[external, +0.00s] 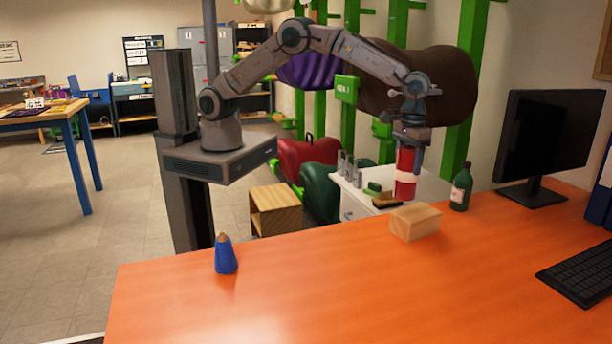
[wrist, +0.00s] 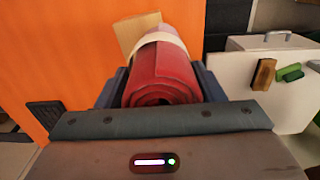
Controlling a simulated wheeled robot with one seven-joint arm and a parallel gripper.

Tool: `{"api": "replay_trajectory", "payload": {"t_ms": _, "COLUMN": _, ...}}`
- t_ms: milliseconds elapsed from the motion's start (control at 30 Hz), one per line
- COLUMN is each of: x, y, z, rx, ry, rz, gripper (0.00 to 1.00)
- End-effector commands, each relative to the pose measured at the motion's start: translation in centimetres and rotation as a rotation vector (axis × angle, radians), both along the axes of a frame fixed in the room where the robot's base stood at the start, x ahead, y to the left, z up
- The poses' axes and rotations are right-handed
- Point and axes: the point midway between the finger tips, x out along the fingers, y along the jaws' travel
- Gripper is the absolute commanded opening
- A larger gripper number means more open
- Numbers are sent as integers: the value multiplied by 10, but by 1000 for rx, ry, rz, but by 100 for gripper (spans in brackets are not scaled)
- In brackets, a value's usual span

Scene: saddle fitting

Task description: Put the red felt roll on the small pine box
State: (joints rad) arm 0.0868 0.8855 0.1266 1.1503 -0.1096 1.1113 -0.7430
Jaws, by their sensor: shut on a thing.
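The red felt roll (external: 405,174) has a pale band around its middle. My gripper (external: 408,150) is shut on it and holds it upright, its lower end close to the small pine box (external: 415,221).
The box stands on the orange table (external: 300,290) near its back edge. A green bottle (external: 461,187) and a monitor (external: 548,140) stand to the right. A blue cone (external: 225,255) stands at the left. A white cabinet (external: 435,188) is behind the table. The table's middle is clear.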

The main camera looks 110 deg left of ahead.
Motion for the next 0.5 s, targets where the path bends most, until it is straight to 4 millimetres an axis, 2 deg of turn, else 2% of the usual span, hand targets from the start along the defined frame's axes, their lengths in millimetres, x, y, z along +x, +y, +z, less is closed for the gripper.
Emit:
{"api": "replay_trajectory", "payload": {"t_ms": 233, "x": -1, "y": 0, "z": -32, "rx": 0, "ry": 3, "rz": 1, "gripper": 38}}
{"api": "replay_trajectory", "payload": {"t_ms": 500, "x": 0, "y": -1, "z": -36, "rx": 0, "ry": 0, "rz": 0, "gripper": 38}}
